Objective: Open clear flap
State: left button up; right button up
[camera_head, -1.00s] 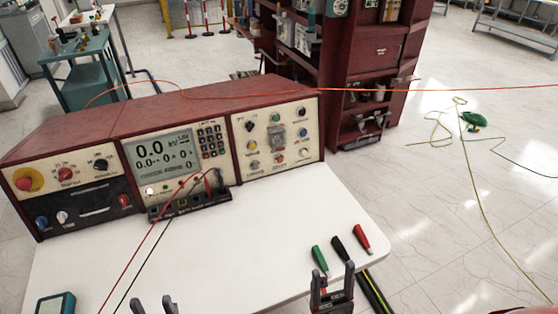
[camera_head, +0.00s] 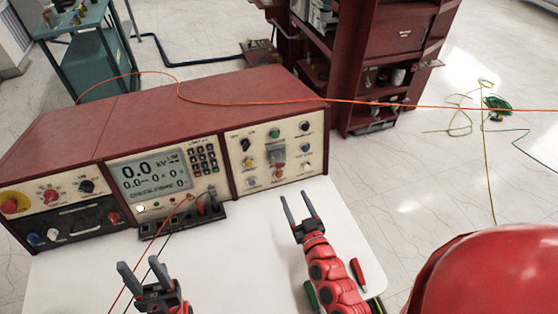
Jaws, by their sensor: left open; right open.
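The red-topped test console (camera_head: 180,150) stands on the white table. On its right-hand cream panel, among several knobs and buttons, is a small greyish cover (camera_head: 276,153) that looks like the clear flap; it appears to be down, though it is too small to be sure. My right gripper (camera_head: 297,198) is open and empty in front of and below this panel, apart from the flap. My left gripper (camera_head: 140,266) is open and empty over the table's front left, well away from the flap.
A socket strip (camera_head: 182,217) with red and black leads sits at the console's front. A red handle (camera_head: 357,272) and a green one (camera_head: 311,294) lie beside my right arm. An orange cable (camera_head: 240,104) crosses over the console. White table (camera_head: 245,235) is clear between the grippers.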

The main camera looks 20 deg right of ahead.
jog(key=p, duration=0.1)
send_near(278, 158)
jog(key=w+f, duration=0.2)
jog(key=w, duration=0.3)
jog(key=shift+w+f, duration=0.2)
jog(key=shift+w, duration=0.2)
grip_shut()
